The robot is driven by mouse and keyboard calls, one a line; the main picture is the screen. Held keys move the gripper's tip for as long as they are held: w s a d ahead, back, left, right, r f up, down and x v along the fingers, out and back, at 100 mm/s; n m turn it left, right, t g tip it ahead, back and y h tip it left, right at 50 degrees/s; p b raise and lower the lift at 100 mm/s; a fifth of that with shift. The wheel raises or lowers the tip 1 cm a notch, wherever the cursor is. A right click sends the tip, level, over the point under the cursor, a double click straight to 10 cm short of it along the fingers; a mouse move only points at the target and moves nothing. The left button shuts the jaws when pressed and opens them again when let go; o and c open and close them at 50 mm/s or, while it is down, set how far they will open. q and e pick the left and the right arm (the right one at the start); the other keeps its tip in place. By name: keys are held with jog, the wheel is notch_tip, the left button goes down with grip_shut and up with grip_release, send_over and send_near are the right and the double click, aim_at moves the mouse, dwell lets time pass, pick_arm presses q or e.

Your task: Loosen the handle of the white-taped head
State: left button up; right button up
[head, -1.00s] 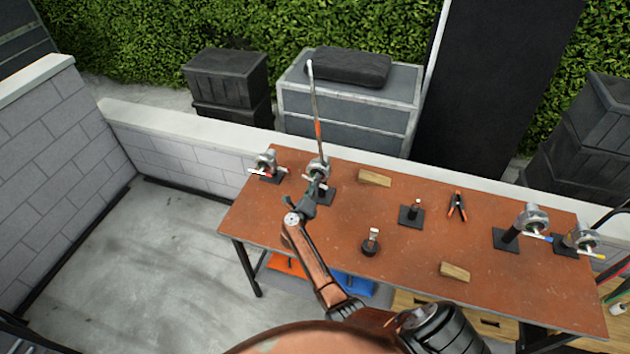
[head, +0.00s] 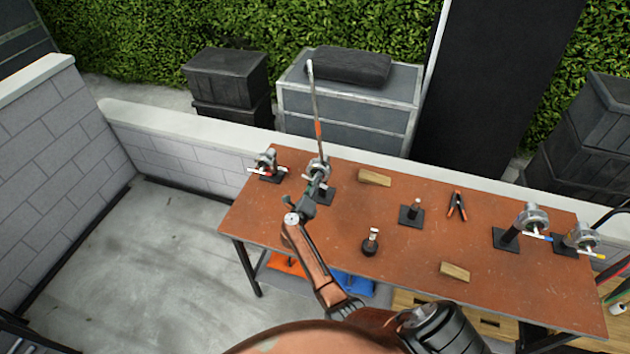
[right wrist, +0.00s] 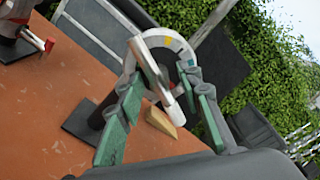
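The white-taped head (head: 318,168) is a grey metal grip head on a black stand at the table's left part, with a long rod rising from it. My right gripper (head: 315,190) is at its near side and partly covers it. In the right wrist view, the head's round grey body (right wrist: 168,38) lies beyond the fingers. Its T-handle (right wrist: 150,68), with a white end, lies between the green-padded fingers, nearer the left one. My right gripper (right wrist: 165,110) looks open, with a wide gap between its pads. My left gripper is not in view.
A red-marked head (head: 265,162) stands close on the left. Blue-marked (head: 533,218) and yellow-marked (head: 582,238) heads stand at the right. The orange table (head: 330,235) also holds wooden blocks (head: 375,178), clamps (head: 457,206) and small black-based pieces (head: 411,214).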

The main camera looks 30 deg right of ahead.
jog(key=r, duration=0.9)
jog(key=shift+s+r, duration=0.2)
jog(key=shift+r, duration=0.2)
jog(key=shift+w, duration=0.25)
jog(key=shift+o, duration=0.6)
jog(key=shift+s+r, duration=0.1)
jog(key=shift+s, duration=0.05)
jog(key=s+a+f+m+b, duration=0.55)
jog(key=f+m+b, duration=0.5)
jog(key=b, duration=1.85)
jog(key=shift+m, duration=0.35)
jog(key=x, duration=0.7)
jog(key=shift+w+a+r+b, duration=0.25)
jog(key=shift+w+r+b, duration=0.1)
jog(key=shift+w+b, duration=0.05)
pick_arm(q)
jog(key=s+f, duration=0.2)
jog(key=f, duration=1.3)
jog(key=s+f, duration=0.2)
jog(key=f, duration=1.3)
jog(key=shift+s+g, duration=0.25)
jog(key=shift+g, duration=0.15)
